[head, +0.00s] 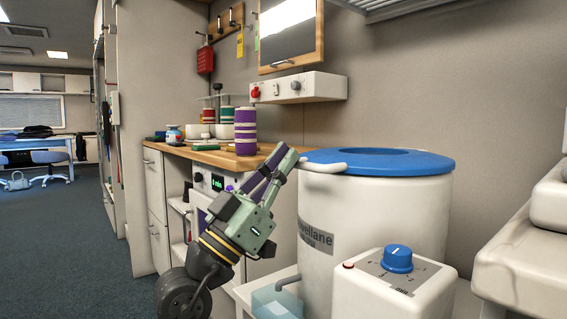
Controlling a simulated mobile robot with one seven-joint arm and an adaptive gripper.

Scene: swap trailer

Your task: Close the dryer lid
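The dryer (372,235) is a white drum standing at the right of the counter, with a partly hidden grey label on its side. Its blue lid (425,165) lies level across the top, with a darker blue round middle. I cannot tell whether the lid is fully seated. A white handle (327,167) sticks out at the lid's left edge. My gripper (285,160), green and purple, points up and right just left of the handle. Whether it touches the handle is unclear. Its fingers look close together, but their gap is hidden.
A white control box (395,295) with a blue knob stands in front of the dryer. A wooden counter (205,154) holds a purple striped roll (245,132) and bowls behind my gripper. A white molded unit (520,262) is at the right. The floor (70,240) at left is clear.

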